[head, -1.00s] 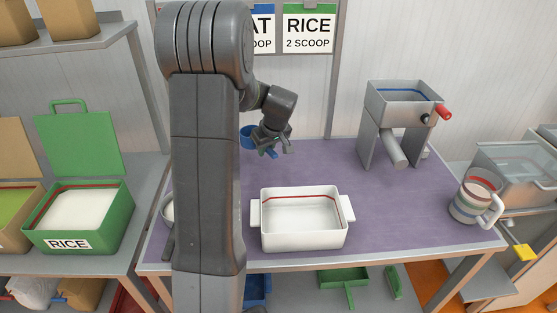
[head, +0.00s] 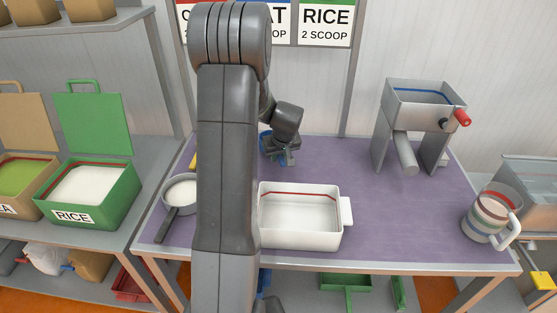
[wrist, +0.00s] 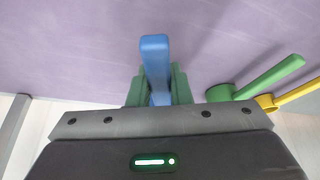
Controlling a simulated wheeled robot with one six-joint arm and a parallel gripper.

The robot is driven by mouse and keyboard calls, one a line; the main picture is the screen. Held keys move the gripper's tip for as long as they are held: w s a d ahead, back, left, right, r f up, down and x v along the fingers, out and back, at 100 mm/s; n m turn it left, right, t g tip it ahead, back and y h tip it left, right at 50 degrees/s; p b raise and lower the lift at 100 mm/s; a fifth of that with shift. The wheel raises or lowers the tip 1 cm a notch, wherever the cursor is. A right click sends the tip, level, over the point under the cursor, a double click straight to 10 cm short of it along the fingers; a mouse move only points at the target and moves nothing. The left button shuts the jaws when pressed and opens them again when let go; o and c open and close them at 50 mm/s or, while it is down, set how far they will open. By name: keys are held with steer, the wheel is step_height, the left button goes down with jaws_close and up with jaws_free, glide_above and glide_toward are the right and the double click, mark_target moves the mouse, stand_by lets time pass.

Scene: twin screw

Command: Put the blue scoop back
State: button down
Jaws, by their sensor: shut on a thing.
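My gripper (head: 284,157) is above the back part of the purple tabletop, behind the white baking dish. It is shut on the handle of the blue scoop (head: 265,142). In the wrist view, the blue handle (wrist: 155,62) stands between the two green fingers (wrist: 155,88), with the purple surface beyond it. The scoop's bowl is partly hidden by my arm in the head view. I cannot tell whether the scoop touches the table. A green scoop (wrist: 265,78) and a yellow scoop (wrist: 295,95) lie to the right in the wrist view.
The white dish (head: 300,240) stands at the front. A pan (head: 181,193) is left of my arm. A metal mill (head: 420,105) and a striped jug (head: 490,217) stand to the right. Purple tabletop (head: 375,205) is clear between dish and mill.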

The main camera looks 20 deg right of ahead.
steer(key=shift+f, duration=1.1)
steer(key=shift+f, duration=0.2)
steer(key=c, duration=1.3)
jaws_free()
steer(key=shift+r, duration=0.1)
steer(key=shift+r, duration=0.45)
steer(key=v, duration=1.1)
steer(key=shift+s+d+r+b, duration=0.1)
steer(key=shift+s+r+b, duration=0.1)
steer(key=shift+b, duration=0.2)
